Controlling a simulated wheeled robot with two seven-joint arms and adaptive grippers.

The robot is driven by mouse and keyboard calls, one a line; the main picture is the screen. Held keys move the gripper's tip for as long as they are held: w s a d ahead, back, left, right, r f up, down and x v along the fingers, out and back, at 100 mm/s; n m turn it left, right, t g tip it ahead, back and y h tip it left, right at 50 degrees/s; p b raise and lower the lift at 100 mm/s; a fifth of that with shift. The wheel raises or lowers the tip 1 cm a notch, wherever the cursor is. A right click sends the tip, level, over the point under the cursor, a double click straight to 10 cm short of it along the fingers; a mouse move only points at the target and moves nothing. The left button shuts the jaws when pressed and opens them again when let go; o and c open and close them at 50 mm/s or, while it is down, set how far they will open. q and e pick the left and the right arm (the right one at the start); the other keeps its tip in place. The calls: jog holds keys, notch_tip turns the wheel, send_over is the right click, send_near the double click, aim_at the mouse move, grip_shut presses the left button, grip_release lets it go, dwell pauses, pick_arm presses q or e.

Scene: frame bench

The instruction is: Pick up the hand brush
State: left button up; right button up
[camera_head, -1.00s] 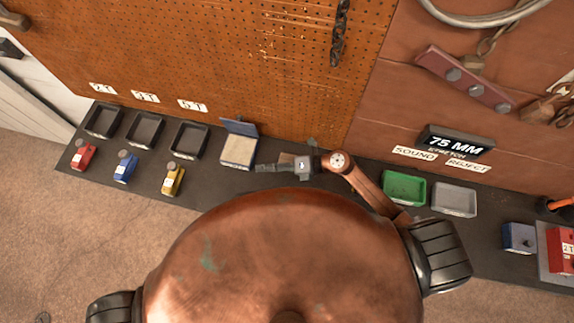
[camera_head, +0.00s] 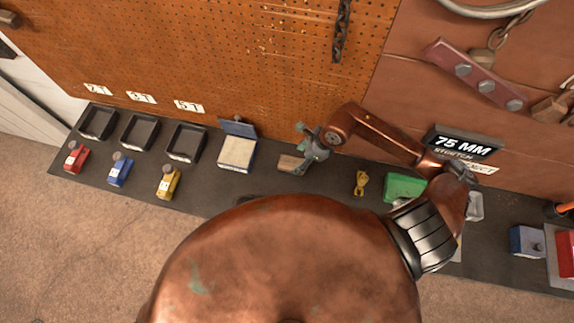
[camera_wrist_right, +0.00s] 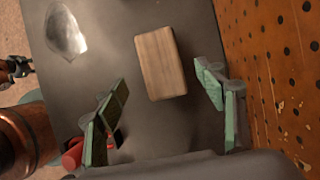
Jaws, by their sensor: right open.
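The hand brush appears as a pale wooden block (camera_head: 289,163) lying on the dark bench, right of the open box. In the right wrist view the wooden block (camera_wrist_right: 161,63) is whole, and no bristles show. My right gripper (camera_head: 305,151) is over the block's right end in the head view. In the wrist view its green-padded fingers (camera_wrist_right: 162,88) are open, one on each side of the block's line, with nothing between them held. What looks like part of my left gripper (camera_wrist_right: 15,68) shows at the wrist view's left edge, too small to read.
An open blue-lidded box (camera_head: 237,152) stands left of the block. A yellow piece (camera_head: 361,183) and a green tray (camera_head: 404,187) lie to its right. Black trays (camera_head: 186,141) and small coloured weights (camera_head: 169,183) line the left. The pegboard (camera_head: 260,60) rises close behind.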

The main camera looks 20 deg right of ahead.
aim_at(294, 163)
jog(key=x, duration=0.7)
jog(key=shift+f+p, duration=0.25)
jog(key=shift+p, duration=0.05)
jog(key=shift+f, duration=0.3)
jog(key=shift+c, duration=0.7)
jog(key=c, duration=1.2)
